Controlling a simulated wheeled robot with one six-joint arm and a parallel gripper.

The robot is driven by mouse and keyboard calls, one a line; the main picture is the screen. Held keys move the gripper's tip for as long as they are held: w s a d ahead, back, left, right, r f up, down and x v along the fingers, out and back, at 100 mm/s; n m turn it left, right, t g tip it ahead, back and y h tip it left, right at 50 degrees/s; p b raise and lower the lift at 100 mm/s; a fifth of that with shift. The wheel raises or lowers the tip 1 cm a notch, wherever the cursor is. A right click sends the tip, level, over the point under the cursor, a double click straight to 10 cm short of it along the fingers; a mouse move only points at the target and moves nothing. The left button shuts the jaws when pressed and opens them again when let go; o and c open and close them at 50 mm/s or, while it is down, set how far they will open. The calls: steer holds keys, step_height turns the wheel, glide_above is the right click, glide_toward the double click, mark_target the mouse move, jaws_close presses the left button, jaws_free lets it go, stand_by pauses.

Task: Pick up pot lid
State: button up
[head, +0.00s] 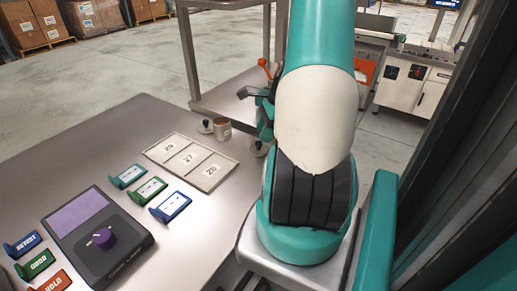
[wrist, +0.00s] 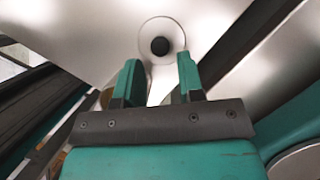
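In the wrist view a round pale lid with a black knob (wrist: 160,46) lies flat on the metal surface. My gripper (wrist: 159,80) is open and empty, its two teal fingers apart, with the lid just beyond and between the tips. In the head view one lid with a black knob (head: 205,127) lies at the table's far edge, left of a small brownish pot (head: 222,130). Another lid (head: 259,149) is right of the pot, partly hidden by my arm. I cannot tell for certain which of these the wrist view shows.
A tray with numbered compartments (head: 147,155) lies on the table (head: 120,120). A metal cart (head: 222,100) stands beyond the table edge.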

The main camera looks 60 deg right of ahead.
mark_target(259, 147)
steer(key=x, duration=0.3)
steer(key=shift+w+a+f, duration=0.15)
steer(key=shift+w+f, duration=0.05)
steer(key=shift+f, duration=0.1)
jaws_close()
